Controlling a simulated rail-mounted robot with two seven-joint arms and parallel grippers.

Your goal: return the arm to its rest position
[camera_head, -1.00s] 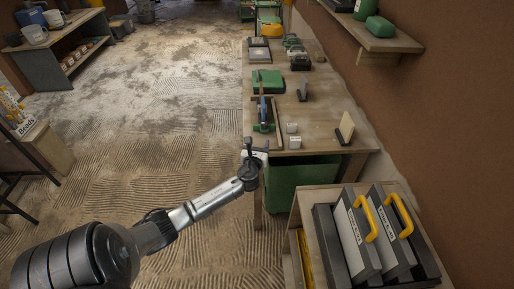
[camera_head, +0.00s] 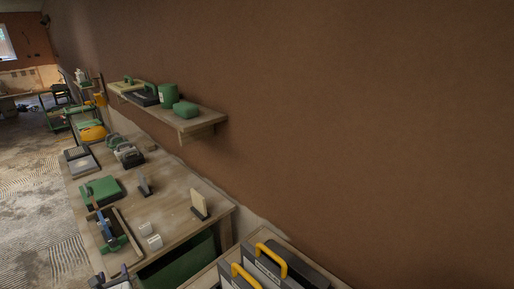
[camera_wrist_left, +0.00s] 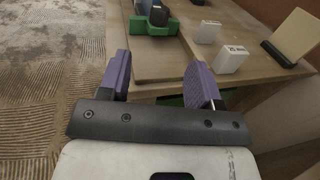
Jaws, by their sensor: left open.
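My left gripper (camera_head: 112,278) shows only in part at the bottom edge of the head view, by the near end of the wooden workbench (camera_head: 185,208). In the left wrist view its two purple-padded fingers (camera_wrist_left: 160,80) stand wide apart with nothing between them. They are at the bench's near edge, short of a blue tool in a green holder (camera_wrist_left: 154,22). The rest of my left arm is out of the head view. My right gripper is in neither view.
Two small white boxes (camera_head: 155,242) and an upright cream board (camera_head: 199,204) stand on the bench. Grey cases with yellow handles (camera_head: 272,260) stand at the bottom. A wall shelf (camera_head: 205,119) holds green items. Open floor (camera_head: 40,220) lies left.

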